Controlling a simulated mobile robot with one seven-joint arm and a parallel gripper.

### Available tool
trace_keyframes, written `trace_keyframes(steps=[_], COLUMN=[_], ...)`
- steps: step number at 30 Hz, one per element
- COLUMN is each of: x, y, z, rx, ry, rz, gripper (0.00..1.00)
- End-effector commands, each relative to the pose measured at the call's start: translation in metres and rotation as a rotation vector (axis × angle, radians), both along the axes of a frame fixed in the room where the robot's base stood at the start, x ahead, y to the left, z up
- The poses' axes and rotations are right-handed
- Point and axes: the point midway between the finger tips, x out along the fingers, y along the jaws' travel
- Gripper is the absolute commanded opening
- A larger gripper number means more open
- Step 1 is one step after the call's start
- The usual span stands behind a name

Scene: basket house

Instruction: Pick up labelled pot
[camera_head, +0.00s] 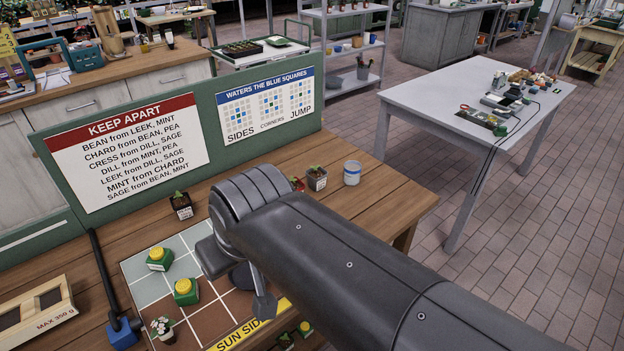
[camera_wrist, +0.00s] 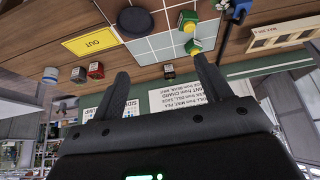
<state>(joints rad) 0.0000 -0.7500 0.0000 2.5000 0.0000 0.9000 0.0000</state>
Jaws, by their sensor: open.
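In the head view, a small dark pot with a white label and a seedling (camera_head: 182,209) stands on the wooden bench between the signboard and the tiled mat. In the wrist view, a small dark pot (camera_wrist: 169,75) shows between my fingers, beyond their tips. A second labelled pot with a seedling (camera_head: 317,182) stands farther right. My gripper (camera_head: 240,280) is over the mat, partly hidden by my arm. The wrist view shows my gripper (camera_wrist: 162,66) open and empty, its fingers wide apart.
The tiled mat (camera_head: 136,268) carries green pots with yellow tops (camera_head: 187,291) and a dark round disc (camera_wrist: 135,20). A white-blue cup (camera_head: 352,173) and a red item (camera_head: 297,184) stand near the second pot. The green signboard (camera_head: 212,130) rises behind. A wooden tray (camera_head: 60,305) lies left.

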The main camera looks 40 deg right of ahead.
Motion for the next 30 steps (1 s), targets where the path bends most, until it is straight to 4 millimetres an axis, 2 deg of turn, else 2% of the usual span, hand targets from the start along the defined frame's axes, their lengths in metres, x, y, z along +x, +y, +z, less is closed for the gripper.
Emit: trace_keyframes(steps=[4,16,19,23,30], x=[0.0,0.0,0.001,0.001,0.042], y=[0.0,0.0,0.0,0.0,0.014], z=[0.0,0.002,0.017,0.055,0.061], rx=[0.0,0.0,0.0,0.0,-0.204], ry=[0.0,-0.001,-0.004,-0.006,0.078], rz=[0.0,0.0,0.0,0.0,0.28], gripper=[0.82,0.82,0.82,0.82,0.82])
